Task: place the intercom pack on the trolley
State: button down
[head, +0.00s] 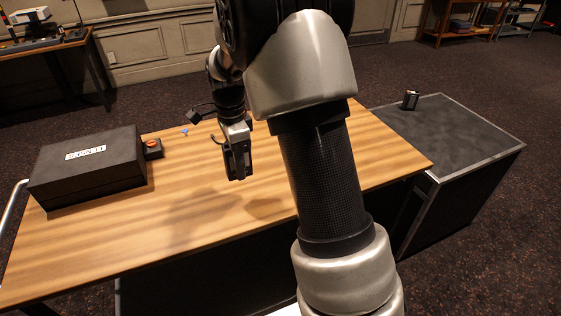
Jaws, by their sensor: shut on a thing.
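My gripper (238,177) points down above the middle of the wooden tabletop (130,245). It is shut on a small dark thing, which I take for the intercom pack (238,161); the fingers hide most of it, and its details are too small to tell. Shadows fall on the wood below and to the right, and the gripper looks raised clear of the surface. A low black unit with pale metal edges, which looks like the trolley (465,135), stands at the right beyond the tabletop. My arm covers part of the table's right half.
A small dark upright box (411,100) stands at the trolley's back left; the rest of that top is clear. A large black case (85,170) lies on the table's left, beside a small dark box (153,148) with an orange top. A small blue thing (185,132) lies behind.

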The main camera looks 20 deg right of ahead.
notch_tip(320, 180, down, 10)
jog(key=shift+r+b, duration=0.2)
jog(key=shift+b, duration=0.55)
jog(key=shift+f, duration=0.1)
jog(key=c, duration=1.4)
grip_release()
